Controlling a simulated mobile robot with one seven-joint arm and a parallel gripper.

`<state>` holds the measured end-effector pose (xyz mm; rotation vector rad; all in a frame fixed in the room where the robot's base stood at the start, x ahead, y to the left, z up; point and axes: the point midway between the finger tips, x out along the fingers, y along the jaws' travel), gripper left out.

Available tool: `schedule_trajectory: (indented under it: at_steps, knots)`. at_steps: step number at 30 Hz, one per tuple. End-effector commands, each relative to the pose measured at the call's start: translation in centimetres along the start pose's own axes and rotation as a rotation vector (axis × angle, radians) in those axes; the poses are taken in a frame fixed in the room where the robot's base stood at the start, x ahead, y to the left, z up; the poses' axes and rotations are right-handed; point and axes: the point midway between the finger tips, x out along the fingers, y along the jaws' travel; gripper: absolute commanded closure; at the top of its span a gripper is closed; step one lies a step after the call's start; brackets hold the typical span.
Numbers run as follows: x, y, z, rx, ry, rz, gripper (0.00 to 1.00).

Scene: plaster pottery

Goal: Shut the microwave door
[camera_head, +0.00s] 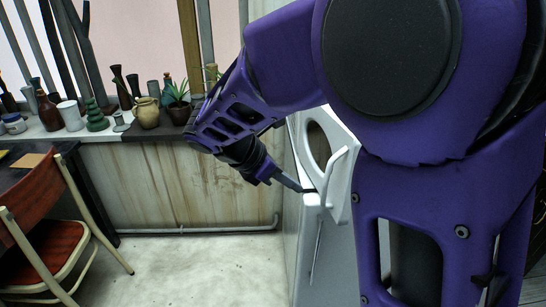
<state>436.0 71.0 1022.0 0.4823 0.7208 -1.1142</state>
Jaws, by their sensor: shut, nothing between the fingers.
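The microwave door (343,134) is white with a dark-edged oval window and a pale bar handle. It shows at a steep angle just right of the middle of the head view. The door appears to stand open, but my purple arm hides most of the microwave body behind it, so how far cannot be told. My gripper (300,187) is shut and empty, its dark fingertips pointing down and right at the lower left edge of the door. Whether they touch the door cannot be told.
A white cabinet (301,245) stands below the door. Potted plants, vases and a jug (147,112) line the window sill at the back left. A red chair (47,245) stands by a dark table at the left. The pale floor (190,268) between is clear.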

Motion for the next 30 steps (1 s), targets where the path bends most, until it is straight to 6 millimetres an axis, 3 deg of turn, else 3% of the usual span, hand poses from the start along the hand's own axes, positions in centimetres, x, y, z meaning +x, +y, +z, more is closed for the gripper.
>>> schedule_trajectory:
  at_steps: [3,10,30]
  knots:
    - [2.6,-0.1,-0.2,0.001,0.001,-0.003,1.00]
    - [4.6,0.0,2.2,0.003,0.001,0.000,1.00]
    - [5.1,-0.1,2.9,-0.004,0.001,0.006,1.00]
